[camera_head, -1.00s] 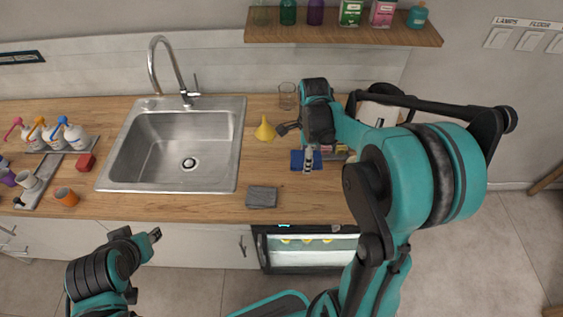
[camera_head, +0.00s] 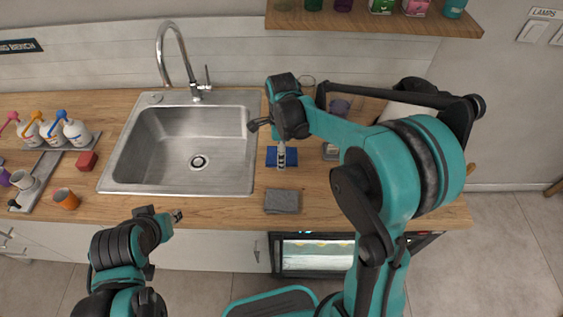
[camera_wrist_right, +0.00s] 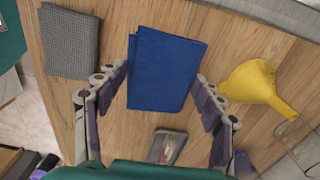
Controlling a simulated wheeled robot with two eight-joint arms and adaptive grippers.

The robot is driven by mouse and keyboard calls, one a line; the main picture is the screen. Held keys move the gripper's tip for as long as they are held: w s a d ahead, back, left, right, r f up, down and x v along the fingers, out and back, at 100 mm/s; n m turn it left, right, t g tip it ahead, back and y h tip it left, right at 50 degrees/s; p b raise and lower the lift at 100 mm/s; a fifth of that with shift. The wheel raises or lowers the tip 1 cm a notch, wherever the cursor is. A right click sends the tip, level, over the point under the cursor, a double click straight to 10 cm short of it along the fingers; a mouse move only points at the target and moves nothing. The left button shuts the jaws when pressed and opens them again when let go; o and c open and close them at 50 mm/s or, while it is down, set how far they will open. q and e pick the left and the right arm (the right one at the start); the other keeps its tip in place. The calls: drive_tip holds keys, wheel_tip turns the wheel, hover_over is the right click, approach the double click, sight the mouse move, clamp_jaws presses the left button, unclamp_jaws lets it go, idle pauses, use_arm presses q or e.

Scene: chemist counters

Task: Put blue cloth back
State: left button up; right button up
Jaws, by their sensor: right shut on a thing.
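The blue cloth (camera_head: 291,160) lies flat and folded at counter level, right of the sink and behind a folded grey cloth (camera_head: 281,202). My right gripper (camera_head: 281,164) points down over the blue cloth. In the right wrist view the gripper's fingers (camera_wrist_right: 162,77) close on the two sides of the blue cloth (camera_wrist_right: 168,55). Whether the cloth touches the wood cannot be told. The grey cloth (camera_wrist_right: 70,42) is apart at upper left there. My left gripper (camera_head: 174,217) is in front of the counter, with no object visible in it; its jaw gap is unclear.
A sink (camera_head: 190,145) with a tall tap is left of the cloth. A small dark-rimmed item (camera_wrist_right: 167,147) lies near the gripper. Spray bottles (camera_head: 54,132) stand at far left; a shelf (camera_head: 370,22) hangs above.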

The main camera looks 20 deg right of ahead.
drive_tip(key=shift+f+b, duration=0.75)
drive_tip(key=shift+f, duration=1.2)
drive_tip(key=shift+f, duration=0.15)
drive_tip(key=o, duration=1.2)
